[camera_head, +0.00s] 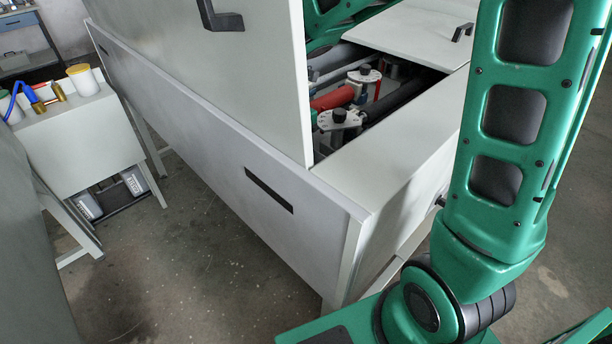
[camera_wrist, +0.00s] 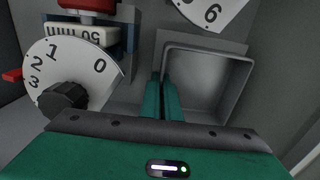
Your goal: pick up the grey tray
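The grey tray (camera_wrist: 208,82) shows in the wrist view, right of centre, as a square, shallow, empty-looking tray with raised walls. My gripper (camera_wrist: 166,78) has its two green fingers close together at the tray's left wall. They look shut on that thin wall, one finger on each side, though the contact itself is partly hidden. The near edge of the tray is covered by my gripper's body. In the head view neither the tray nor my gripper shows.
In the wrist view, a white numbered dial (camera_wrist: 75,62) with a black knob stands left, below a red-topped part marked 50 mm (camera_wrist: 80,32). Another dial (camera_wrist: 212,12) is above the tray. In the head view, a large grey machine (camera_head: 215,150) fills the middle; a side table (camera_head: 80,125) stands left.

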